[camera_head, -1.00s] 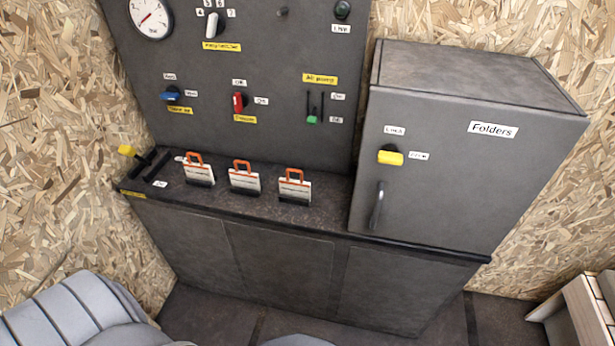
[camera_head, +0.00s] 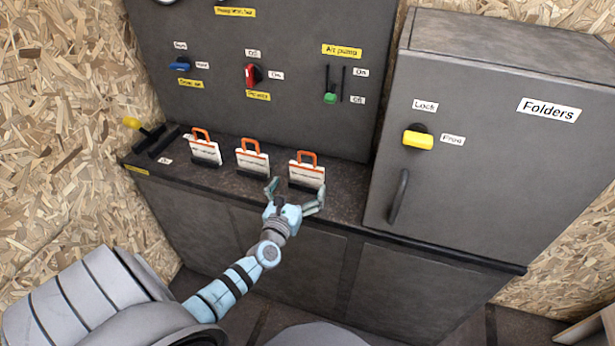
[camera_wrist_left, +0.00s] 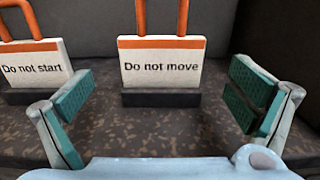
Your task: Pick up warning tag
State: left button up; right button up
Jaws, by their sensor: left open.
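Three white warning tags with orange tops and orange loop handles stand upright in dark holders on the dark counter. My left gripper (camera_head: 296,193) is open and empty, in front of the rightmost tag (camera_head: 306,173). In the left wrist view this tag (camera_wrist_left: 161,68) reads "Do not move" and stands between the open fingers (camera_wrist_left: 158,105), a little beyond them. The middle tag (camera_head: 252,161) is just left of the gripper; in the left wrist view a tag reading "Do not start" (camera_wrist_left: 33,66) is partly cut off. The left tag (camera_head: 204,151) stands farther away. My right gripper is not in view.
A grey cabinet (camera_head: 480,150) labelled "Folders", with a yellow knob (camera_head: 418,139) and a handle (camera_head: 399,196), stands right of the tags. A panel (camera_head: 300,60) with switches rises behind them. A yellow-ended lever (camera_head: 132,123) is at the counter's left end.

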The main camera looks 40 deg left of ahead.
aim_at(306, 173)
pick_arm(q)
jog(key=b+x, duration=0.2)
jog(key=x, duration=0.4)
jog(key=shift+w+f, duration=0.2)
jog(key=shift+w+a, duration=0.1)
jog(key=shift+r, duration=0.1)
jog(key=c, duration=1.1)
